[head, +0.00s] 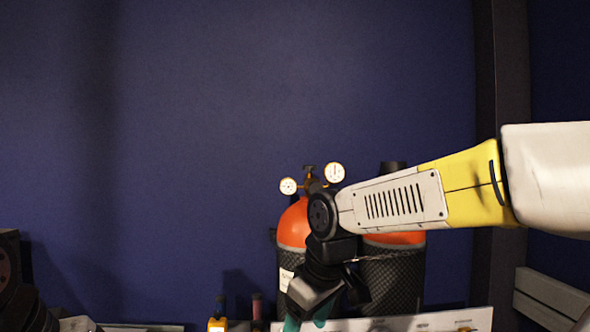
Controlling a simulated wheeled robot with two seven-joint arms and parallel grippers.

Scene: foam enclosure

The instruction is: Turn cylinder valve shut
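A gas cylinder with an orange shoulder (292,228) stands against the blue wall. Its black valve (309,171) is on top, between two round white gauges (288,186) (334,172). A second cylinder (392,280) with an orange band and mesh sleeve stands to its right, partly behind my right arm. My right gripper (308,319) hangs down in front of the cylinders, well below the valve, and is not touching it. Its teal fingertips reach the bottom edge of the picture, so its opening is unclear. My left gripper is not seen.
A pale panel edge (440,321) runs along the bottom right. A small yellow-and-black item (218,320) and a dark item with a reddish top (257,308) stand left of the cylinders. Dark shapes fill the lower left corner. The space above and left of the valve is clear.

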